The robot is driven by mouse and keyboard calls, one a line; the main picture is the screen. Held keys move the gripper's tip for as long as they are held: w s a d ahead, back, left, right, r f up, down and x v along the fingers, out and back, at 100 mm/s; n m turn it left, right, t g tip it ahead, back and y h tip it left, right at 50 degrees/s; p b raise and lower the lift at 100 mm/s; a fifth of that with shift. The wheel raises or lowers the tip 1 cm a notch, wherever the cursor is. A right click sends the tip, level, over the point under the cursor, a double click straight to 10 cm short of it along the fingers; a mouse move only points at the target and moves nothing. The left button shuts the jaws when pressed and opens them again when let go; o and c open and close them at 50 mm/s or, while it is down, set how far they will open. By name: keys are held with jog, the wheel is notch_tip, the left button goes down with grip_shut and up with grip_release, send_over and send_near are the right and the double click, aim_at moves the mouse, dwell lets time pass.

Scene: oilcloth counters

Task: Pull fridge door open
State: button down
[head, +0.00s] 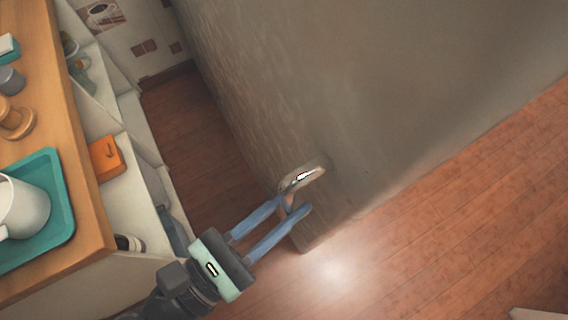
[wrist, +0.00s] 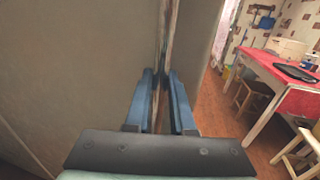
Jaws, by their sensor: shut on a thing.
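The fridge (head: 330,90) is a tall grey-brown block filling the middle and upper right of the head view. Its metal handle (head: 303,178) stands out near the lower corner of the front face. My gripper (head: 295,207) reaches it from the lower left, with its two blue fingers on either side of the handle, shut on it. In the wrist view the fingers (wrist: 160,80) close around the narrow upright handle (wrist: 167,35), with a flat grey panel (wrist: 75,60) to the left. I cannot tell from these frames whether the door stands ajar.
A wooden counter (head: 75,165) with a teal tray (head: 62,222) and a white pot (head: 25,207) stands at left. Shelves below hold an orange box (head: 106,158). A red table (wrist: 285,85) and stools show in the wrist view.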

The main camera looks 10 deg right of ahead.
jog(key=shift+w+a+r, duration=0.1)
jog(key=c, duration=0.8)
grip_release()
jog(key=shift+o, duration=0.2)
jog(key=b+v, duration=0.1)
jog(key=v, duration=1.2)
jog(key=shift+b, duration=0.4)
